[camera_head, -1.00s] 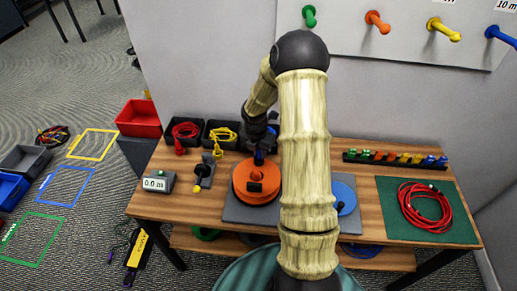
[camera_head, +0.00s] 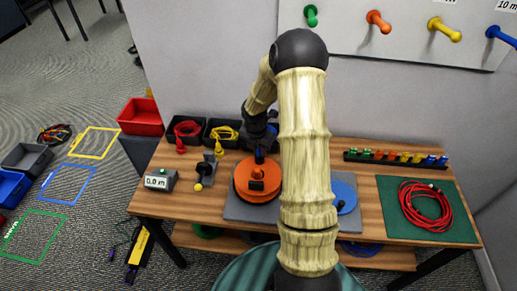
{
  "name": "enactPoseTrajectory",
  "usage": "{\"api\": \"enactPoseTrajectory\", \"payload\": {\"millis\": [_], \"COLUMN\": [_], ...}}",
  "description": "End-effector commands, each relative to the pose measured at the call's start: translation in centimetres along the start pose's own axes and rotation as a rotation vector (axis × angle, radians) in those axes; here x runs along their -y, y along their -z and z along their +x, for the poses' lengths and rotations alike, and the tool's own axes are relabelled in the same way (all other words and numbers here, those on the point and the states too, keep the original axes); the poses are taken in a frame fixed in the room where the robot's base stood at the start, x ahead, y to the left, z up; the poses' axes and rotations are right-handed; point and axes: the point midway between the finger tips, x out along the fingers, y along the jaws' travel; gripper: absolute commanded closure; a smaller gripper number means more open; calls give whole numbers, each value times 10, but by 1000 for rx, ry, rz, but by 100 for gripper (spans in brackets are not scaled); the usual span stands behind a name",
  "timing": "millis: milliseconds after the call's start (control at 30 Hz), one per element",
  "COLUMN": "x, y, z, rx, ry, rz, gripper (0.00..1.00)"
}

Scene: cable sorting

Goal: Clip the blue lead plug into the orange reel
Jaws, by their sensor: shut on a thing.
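The orange reel (camera_head: 245,188) lies flat on a grey base plate (camera_head: 240,212) at the middle of the table. A small blue plug (camera_head: 259,156) shows at the reel's far edge, right below my gripper (camera_head: 260,148). My gripper points down there and is shut on the blue plug. The fingertips are small and dark, and whether the plug touches the reel I cannot tell. My arm hides the area right of the reel.
A blue reel (camera_head: 344,196) lies right of my arm. A coiled red cable (camera_head: 423,206) rests on a green mat (camera_head: 463,224). A counter reading 0.0 m (camera_head: 159,181) and a guide with a yellow knob (camera_head: 206,172) stand left. Black bins with red and yellow cables line the back.

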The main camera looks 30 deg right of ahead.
Motion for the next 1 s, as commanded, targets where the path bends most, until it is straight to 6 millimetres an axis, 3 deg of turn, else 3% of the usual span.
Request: {"api": "enactPoseTrajectory", "payload": {"millis": [433, 467, 567, 1000], "x": [-1, -1, -1, -1], "y": [0, 0, 0, 0], "z": [0, 0, 0, -9], "rx": [0, 0, 0, 1], "ry": [-1, -1, -1, -3], "rz": [-1, -1, -1, 0], "gripper": [100, 76, 56, 56]}}
